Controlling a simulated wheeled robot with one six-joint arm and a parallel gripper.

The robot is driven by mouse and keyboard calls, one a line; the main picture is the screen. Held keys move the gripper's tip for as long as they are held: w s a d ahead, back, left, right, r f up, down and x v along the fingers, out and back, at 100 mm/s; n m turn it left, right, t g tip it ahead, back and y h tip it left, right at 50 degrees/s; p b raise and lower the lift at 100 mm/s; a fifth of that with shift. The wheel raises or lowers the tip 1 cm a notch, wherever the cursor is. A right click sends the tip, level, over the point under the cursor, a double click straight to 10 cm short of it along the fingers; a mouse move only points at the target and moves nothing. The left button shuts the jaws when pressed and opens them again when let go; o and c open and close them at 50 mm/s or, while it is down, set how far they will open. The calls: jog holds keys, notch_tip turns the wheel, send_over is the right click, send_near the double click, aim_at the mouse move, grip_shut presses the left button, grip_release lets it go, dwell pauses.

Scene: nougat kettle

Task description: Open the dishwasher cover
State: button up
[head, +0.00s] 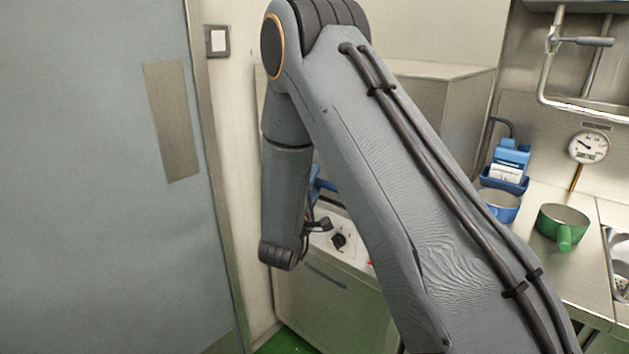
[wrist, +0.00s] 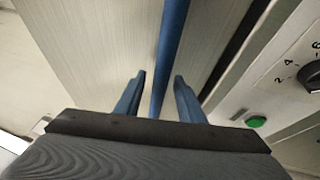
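The dishwasher cover (head: 428,95) is a pale metal box partly hidden behind my arm in the head view. Its brushed front also fills much of the wrist view (wrist: 90,45). A long blue handle bar (wrist: 170,45) runs across it. My gripper (wrist: 158,88) is open, with one dark blue finger on each side of the bar and visible gaps between bar and fingers. In the head view a bit of blue (head: 321,184) shows beside my forearm; I cannot tell whether it is bar or finger. The cover's lower edge is mostly hidden there.
The control panel has a black dial (wrist: 312,76) and a green button (wrist: 256,121). A grey door (head: 90,200) stands at the left.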

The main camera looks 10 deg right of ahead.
grip_shut()
jog(key=shift+r, duration=0.1)
